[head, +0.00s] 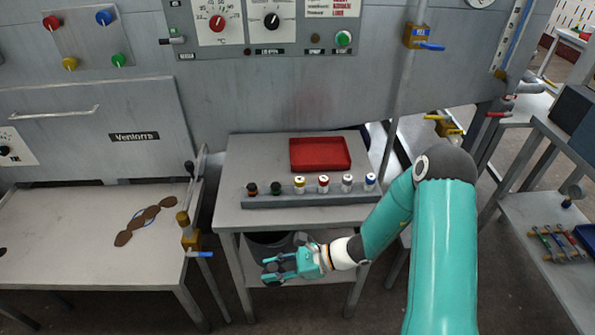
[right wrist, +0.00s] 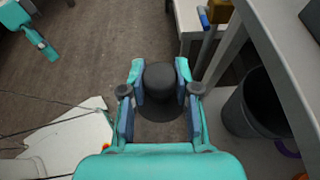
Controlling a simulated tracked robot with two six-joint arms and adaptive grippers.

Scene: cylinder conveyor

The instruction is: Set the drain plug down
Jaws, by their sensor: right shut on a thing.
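My right gripper (head: 272,267) is low in front of the grey table, below the level of its top. In the right wrist view my right gripper (right wrist: 156,92) is shut on the drain plug (right wrist: 160,76), a dark round piece with a wider flange, held between the two fingers over the floor. In the head view the plug is too small and dark to make out clearly. A teal part, likely my left arm or gripper (right wrist: 40,45), shows at the top left of the right wrist view; its jaws cannot be made out.
The grey table (head: 240,150) bears a red tray (head: 320,154) and a rack (head: 310,200) of several small bottles. A dark bucket (right wrist: 255,105) stands under the table, right of the gripper in the right wrist view. Free tabletop lies left of the tray.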

